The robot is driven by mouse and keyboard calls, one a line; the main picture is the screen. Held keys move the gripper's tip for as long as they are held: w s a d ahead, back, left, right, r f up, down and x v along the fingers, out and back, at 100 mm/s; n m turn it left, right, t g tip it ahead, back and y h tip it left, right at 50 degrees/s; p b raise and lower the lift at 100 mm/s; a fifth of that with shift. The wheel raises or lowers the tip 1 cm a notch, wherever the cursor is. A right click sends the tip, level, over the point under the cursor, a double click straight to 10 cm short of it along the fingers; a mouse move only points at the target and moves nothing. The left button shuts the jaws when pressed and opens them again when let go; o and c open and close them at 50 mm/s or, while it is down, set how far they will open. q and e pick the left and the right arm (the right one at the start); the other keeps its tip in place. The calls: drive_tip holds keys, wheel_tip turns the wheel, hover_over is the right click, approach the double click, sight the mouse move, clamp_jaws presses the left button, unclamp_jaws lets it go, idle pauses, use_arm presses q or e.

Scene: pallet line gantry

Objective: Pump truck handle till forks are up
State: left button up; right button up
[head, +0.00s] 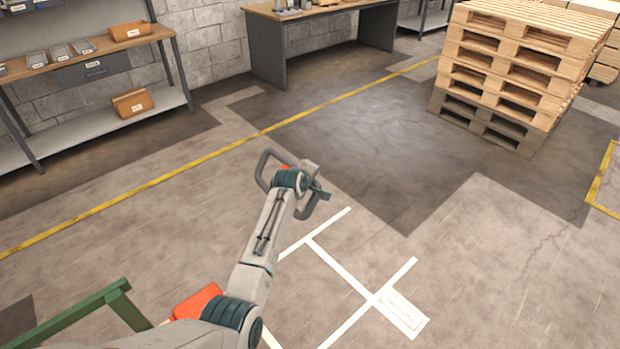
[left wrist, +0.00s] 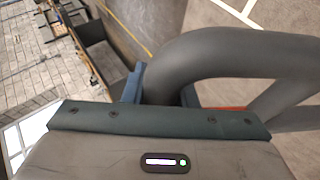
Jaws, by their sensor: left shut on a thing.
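The truck handle (head: 264,168) is a dark grey loop with an orange part (head: 285,167), raised above the floor near the middle of the head view. My left gripper (head: 306,186) is shut on the handle, and its wrist hides part of the loop. In the left wrist view the thick grey handle bar (left wrist: 225,50) curves away from the gripper, with a bluish finger (left wrist: 132,84) beside it. An orange-red body (head: 197,300) shows beside my arm, probably part of the truck. The forks are not visible. My right gripper is not in view.
A green frame (head: 72,316) stands at the lower left. White floor markings (head: 345,268) lie right of my arm. A stack of wooden pallets (head: 510,68) stands at the back right. A shelf (head: 92,125) and a workbench (head: 320,25) line the wall. The middle floor is clear.

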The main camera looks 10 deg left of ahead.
use_arm(q)
drive_tip(key=o, duration=0.9)
drive_tip(key=shift+f, duration=0.1)
drive_tip(key=shift+s, duration=0.1)
